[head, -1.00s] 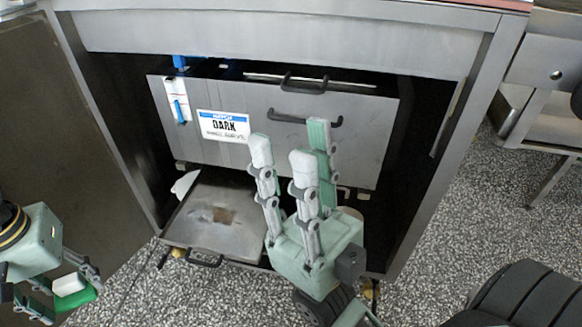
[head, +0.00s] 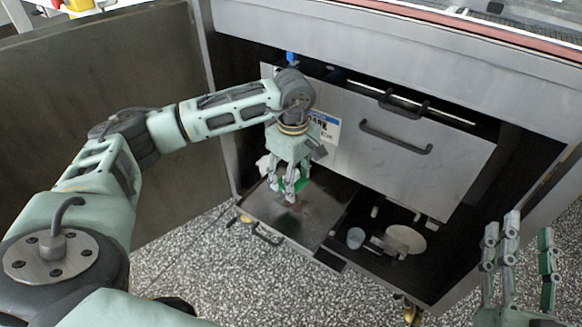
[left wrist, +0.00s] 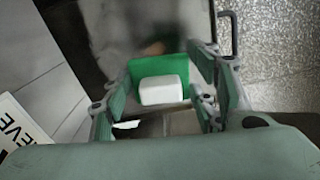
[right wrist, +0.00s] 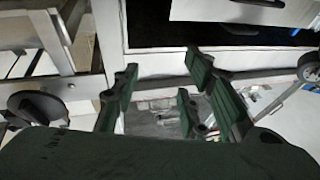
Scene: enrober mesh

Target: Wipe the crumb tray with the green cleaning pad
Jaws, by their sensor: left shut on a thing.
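The crumb tray (head: 258,207) is a flat metal tray pulled out at the bottom left of the cabinet, with a dark smear on it. My left gripper (head: 287,196) is over the tray's back part, pointing down. It is shut on the green cleaning pad (head: 305,183). In the left wrist view the green pad (left wrist: 185,122) with its white block handle (left wrist: 161,90) sits between the fingers, over the tray. Whether the pad touches the tray I cannot tell. My right gripper (head: 517,245) is at the lower right, empty, with its fingers spread and pointing up.
Right of the tray stand a small grey cup (head: 355,238) and a round pale disc (head: 405,240). An open cabinet door (head: 120,95) is at left. Speckled floor lies in front.

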